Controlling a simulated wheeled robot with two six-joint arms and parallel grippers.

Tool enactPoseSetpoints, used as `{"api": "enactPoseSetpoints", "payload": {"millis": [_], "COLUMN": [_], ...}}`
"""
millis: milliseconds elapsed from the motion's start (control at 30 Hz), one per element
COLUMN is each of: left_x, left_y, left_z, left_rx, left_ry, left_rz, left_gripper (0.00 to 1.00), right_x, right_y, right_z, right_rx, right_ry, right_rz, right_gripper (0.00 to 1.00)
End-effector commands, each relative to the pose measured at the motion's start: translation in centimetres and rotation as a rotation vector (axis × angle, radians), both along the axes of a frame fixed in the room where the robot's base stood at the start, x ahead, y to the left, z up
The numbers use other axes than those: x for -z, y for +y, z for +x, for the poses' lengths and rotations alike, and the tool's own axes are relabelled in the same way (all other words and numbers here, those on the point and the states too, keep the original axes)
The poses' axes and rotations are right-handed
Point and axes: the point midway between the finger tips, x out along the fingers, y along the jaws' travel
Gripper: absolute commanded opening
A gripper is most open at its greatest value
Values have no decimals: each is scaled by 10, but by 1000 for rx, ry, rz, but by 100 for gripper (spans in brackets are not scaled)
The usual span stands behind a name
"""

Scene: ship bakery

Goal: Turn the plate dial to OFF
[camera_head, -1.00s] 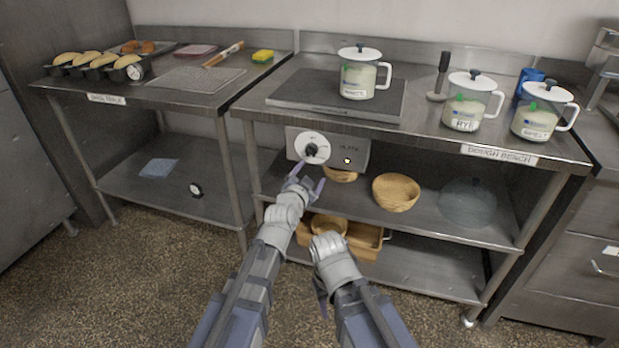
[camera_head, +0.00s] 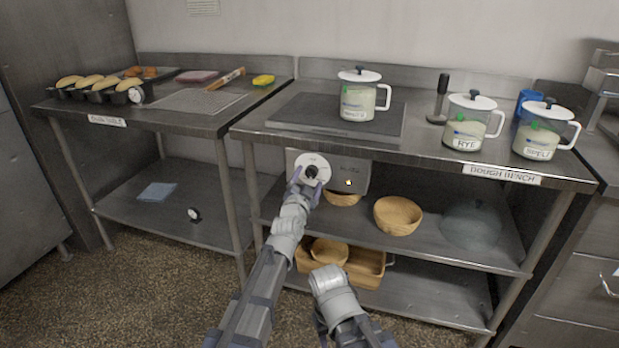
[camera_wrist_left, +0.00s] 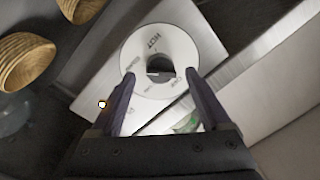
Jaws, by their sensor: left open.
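The plate dial is a dark knob on a round white face (camera_head: 313,162), on a grey control box (camera_head: 353,172) under the front edge of the dough bench. A small lit lamp (camera_head: 348,183) shows right of the dial. My left gripper (camera_head: 305,186) is open at the dial's lower edge. In the left wrist view its fingers (camera_wrist_left: 160,90) stand either side of the lower part of the dial face (camera_wrist_left: 140,50), with the dark knob (camera_wrist_left: 159,65) just beyond the tips. I cannot tell whether they touch. My right gripper (camera_head: 322,318) is low, its fingers mostly hidden.
The plate (camera_head: 300,122) on the bench holds a lidded jar (camera_head: 358,100). Rye (camera_head: 466,132) and spelt (camera_head: 539,137) jars stand to the right. A wooden bowl (camera_head: 398,215) sits on the shelf below, and a wooden crate (camera_head: 368,270) lower down.

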Motion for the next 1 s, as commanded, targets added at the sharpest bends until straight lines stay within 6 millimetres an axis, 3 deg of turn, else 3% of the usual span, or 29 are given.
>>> {"api": "enactPoseSetpoints", "payload": {"millis": [100, 400, 1000], "left_x": [0, 0, 1], "left_y": [-4, -5, -5], "left_z": [17, 19, 19], "left_rx": [0, 0, 1], "left_ry": [0, 0, 2], "left_rz": [1, 1, 1], "left_gripper": [80, 80, 14], "right_x": [0, 0, 0], "right_y": [0, 0, 0], "right_z": [0, 0, 0], "right_rx": [0, 0, 0], "right_ry": [0, 0, 0], "right_rz": [0, 0, 0], "right_gripper": [50, 50, 50]}}
